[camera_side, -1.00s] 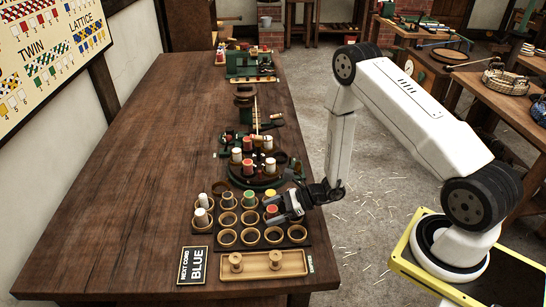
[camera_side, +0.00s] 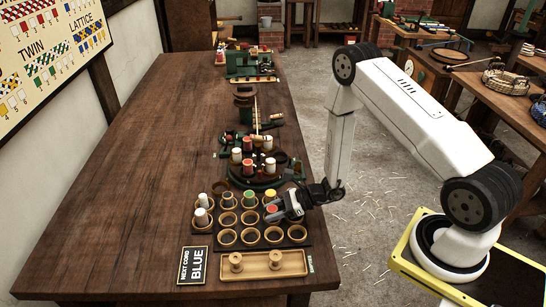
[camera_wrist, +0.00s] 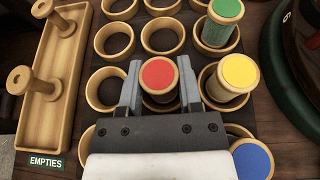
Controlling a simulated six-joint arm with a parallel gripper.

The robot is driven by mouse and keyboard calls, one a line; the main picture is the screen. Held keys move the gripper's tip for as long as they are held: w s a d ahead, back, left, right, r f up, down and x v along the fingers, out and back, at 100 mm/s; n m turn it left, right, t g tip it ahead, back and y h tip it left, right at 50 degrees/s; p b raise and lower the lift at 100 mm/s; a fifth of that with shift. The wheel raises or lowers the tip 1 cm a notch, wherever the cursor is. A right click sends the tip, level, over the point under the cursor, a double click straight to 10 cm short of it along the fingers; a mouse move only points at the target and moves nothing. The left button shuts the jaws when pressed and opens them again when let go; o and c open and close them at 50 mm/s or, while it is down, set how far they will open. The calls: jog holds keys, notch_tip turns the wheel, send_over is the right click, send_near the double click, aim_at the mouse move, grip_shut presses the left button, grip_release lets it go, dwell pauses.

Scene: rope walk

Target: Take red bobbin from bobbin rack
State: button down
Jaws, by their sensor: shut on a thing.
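The red bobbin (camera_wrist: 159,75) stands in a ring-shaped cup of the bobbin rack (camera_wrist: 127,60), in the middle of the wrist view. My gripper (camera_wrist: 159,84) has a finger on each side of it and is shut on it. In the side view my gripper (camera_side: 279,208) reaches over the right part of the rack (camera_side: 238,222), and the red top (camera_side: 272,209) shows between the fingers. The bobbin's lower part is hidden by the cup and gripper.
Green (camera_wrist: 228,10), yellow (camera_wrist: 239,72) and blue (camera_wrist: 252,160) bobbins stand close by in the rack. Several cups are empty. The empties tray (camera_side: 263,264) holds two bare spools. A round green-edged machine (camera_side: 255,170) stands behind the rack.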

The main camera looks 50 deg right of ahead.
aim_at(273, 208)
jog(key=shift+r, duration=0.1)
jog(key=shift+r, duration=4.9)
